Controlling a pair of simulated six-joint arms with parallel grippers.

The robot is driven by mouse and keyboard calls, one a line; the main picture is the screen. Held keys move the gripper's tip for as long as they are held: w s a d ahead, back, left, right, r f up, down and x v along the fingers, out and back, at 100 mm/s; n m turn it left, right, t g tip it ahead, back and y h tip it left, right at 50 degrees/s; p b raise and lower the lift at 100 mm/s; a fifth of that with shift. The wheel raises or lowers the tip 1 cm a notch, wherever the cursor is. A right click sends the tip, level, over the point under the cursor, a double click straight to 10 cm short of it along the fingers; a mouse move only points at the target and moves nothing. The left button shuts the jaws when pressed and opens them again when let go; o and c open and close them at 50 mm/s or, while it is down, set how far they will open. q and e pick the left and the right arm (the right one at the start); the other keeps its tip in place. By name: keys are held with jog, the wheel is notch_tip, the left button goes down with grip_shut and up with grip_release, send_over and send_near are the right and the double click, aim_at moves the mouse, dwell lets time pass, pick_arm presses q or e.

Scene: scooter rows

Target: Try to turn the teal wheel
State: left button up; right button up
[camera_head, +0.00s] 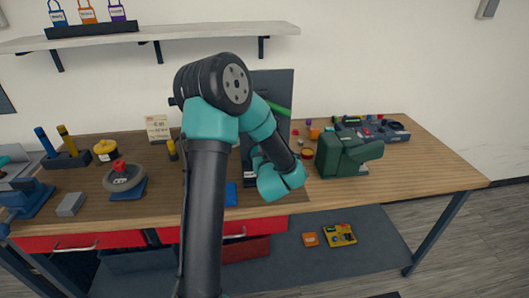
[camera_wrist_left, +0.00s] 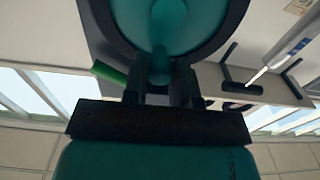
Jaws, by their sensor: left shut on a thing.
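In the left wrist view the teal wheel (camera_wrist_left: 160,22) fills the top middle, with a teal face inside a thick black ring. In the head view my arm stands across the middle and hides the wheel and the fingers. A dark upright panel (camera_head: 276,86) with a green bar (camera_head: 278,107) stands behind the arm. My right gripper is in neither view.
The wooden bench (camera_head: 425,170) has a dark green machine (camera_head: 345,154) right of my arm. A control box (camera_head: 372,130) stands at the back right. A red-knobbed handwheel (camera_head: 120,178) and a yellow round thing (camera_head: 106,149) sit on the left. The bench's right end is clear.

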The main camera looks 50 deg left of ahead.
pick_arm(q)
jog(key=shift+c, duration=0.8)
jog(key=shift+s+a, duration=0.1)
dwell(0.8)
dwell(0.8)
jog(key=o, duration=1.8)
jog(key=shift+c, duration=0.2)
jog(key=v, duration=0.8)
dwell(0.5)
